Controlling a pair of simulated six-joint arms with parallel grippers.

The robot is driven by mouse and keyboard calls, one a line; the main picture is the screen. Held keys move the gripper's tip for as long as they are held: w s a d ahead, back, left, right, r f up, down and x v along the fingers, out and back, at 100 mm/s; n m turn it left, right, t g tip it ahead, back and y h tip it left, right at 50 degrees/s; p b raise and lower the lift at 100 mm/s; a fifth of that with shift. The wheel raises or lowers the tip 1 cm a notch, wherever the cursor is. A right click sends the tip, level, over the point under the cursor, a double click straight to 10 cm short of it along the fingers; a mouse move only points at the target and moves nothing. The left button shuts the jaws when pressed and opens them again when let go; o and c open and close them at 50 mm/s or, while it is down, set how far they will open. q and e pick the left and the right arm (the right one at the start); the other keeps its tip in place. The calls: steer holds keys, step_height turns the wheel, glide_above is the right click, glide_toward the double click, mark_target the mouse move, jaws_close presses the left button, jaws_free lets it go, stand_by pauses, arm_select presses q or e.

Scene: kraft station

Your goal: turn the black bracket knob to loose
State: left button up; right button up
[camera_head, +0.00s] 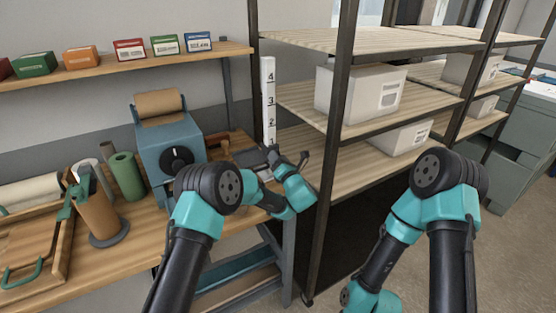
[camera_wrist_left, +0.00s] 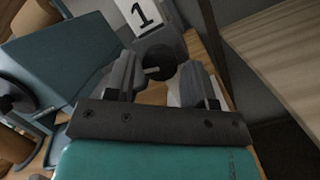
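A dark round knob (camera_wrist_left: 153,57) shows in the left wrist view, on a grey block below the white number strip (camera_wrist_left: 142,14). A short pale pin or lever sticks out of the knob's front. My left gripper (camera_wrist_left: 160,78) is open, with its fingers to the left and right of the knob; I cannot tell whether they touch it. In the head view, my left gripper (camera_head: 286,158) is at the foot of the number strip (camera_head: 268,98), and the knob is hidden or too small to make out. My right gripper is out of view; only its arm shows.
A blue machine (camera_head: 152,138) with its own black dial stands left of my left gripper. A shelf rack (camera_head: 338,110) with white boxes stands close on the right. Rolls and a wooden tray occupy the bench's left side.

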arm_select(q)
steer(key=shift+o, duration=1)
steer(key=v, duration=1.7)
steer(key=shift+s, duration=0.2)
steer(key=shift+d, duration=0.1)
steer(key=r+n+g, duration=0.1)
steer(key=n, duration=0.7)
steer(key=r+n+g, duration=0.1)
steer(key=r+n, duration=0.1)
steer(key=n, duration=0.6)
steer(key=r+n+g, duration=0.1)
steer(key=r+n, duration=0.1)
steer(key=n, duration=0.6)
steer(key=shift+w+d, duration=0.4)
steer(key=shift+w, duration=0.1)
